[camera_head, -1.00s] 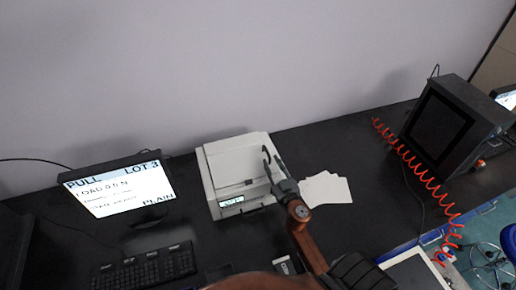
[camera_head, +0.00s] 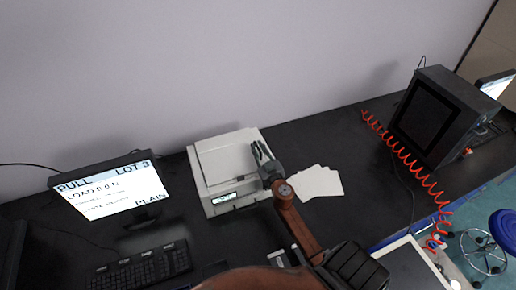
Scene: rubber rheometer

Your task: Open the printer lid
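The printer (camera_head: 222,168) is a pale grey box with a small lit display on its front, standing on the black bench against the wall. Its lid (camera_head: 226,154) lies flat on top and looks closed. My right gripper (camera_head: 257,150) is over the right part of the lid, its fingers pointing toward the back. The fingers look close together, but the gap is too small to judge, and I cannot tell if they touch the lid. My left gripper is not in view.
White sheets (camera_head: 318,182) lie right of the printer. A monitor (camera_head: 112,190) and keyboard (camera_head: 140,266) are at left. A black box-shaped machine (camera_head: 438,112) with a red coiled hose (camera_head: 408,160) stands at right. A blue stool (camera_head: 503,224) is on the floor.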

